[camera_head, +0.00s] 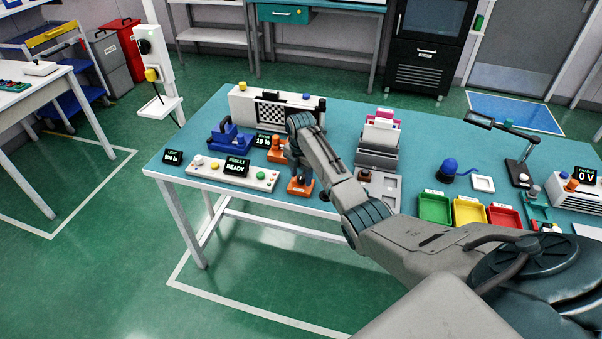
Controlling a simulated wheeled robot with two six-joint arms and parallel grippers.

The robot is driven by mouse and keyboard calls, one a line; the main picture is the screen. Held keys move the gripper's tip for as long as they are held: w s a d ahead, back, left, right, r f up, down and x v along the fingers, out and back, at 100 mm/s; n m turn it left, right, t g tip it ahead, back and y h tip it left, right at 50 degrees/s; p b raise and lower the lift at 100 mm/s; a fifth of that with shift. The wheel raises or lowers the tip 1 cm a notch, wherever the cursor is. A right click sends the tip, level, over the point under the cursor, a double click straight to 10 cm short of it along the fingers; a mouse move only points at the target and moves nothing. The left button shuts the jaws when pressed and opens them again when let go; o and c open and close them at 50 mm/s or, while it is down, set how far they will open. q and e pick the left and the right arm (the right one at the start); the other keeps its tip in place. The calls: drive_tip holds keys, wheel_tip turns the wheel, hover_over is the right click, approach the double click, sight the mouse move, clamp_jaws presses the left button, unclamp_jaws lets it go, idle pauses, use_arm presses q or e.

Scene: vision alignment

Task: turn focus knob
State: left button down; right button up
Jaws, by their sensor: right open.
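My right arm reaches in from the lower right over the teal-topped bench (205,118). My right gripper (301,178) points down, open, at an orange block (299,188) near the bench's front edge. The gripper covers the top of this block, so I cannot see a knob there or tell whether the fingers touch it. A second orange part (276,154) stands just behind and left, beside a small display reading 10 (263,140). No readable label marks either one as the focus knob. My left gripper is not in view.
Left of the gripper lie a button panel (262,181) with a READY display (236,167) and a blue device (228,138). A checkerboard unit (270,112) stands behind. Right of my forearm are green (434,208), yellow (468,212) and red (504,217) trays.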

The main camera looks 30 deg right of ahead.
drive_tip(key=c, duration=1)
drive_tip(key=shift+r+m+p, duration=0.2)
drive_tip(key=shift+m+p, duration=0.75)
drive_tip(key=shift+m, duration=0.15)
drive_tip(key=shift+w+f+m+p, duration=0.1)
drive_tip(key=shift+m+p, duration=0.9)
drive_tip(key=shift+m, duration=0.8)
drive_tip(key=o, duration=1)
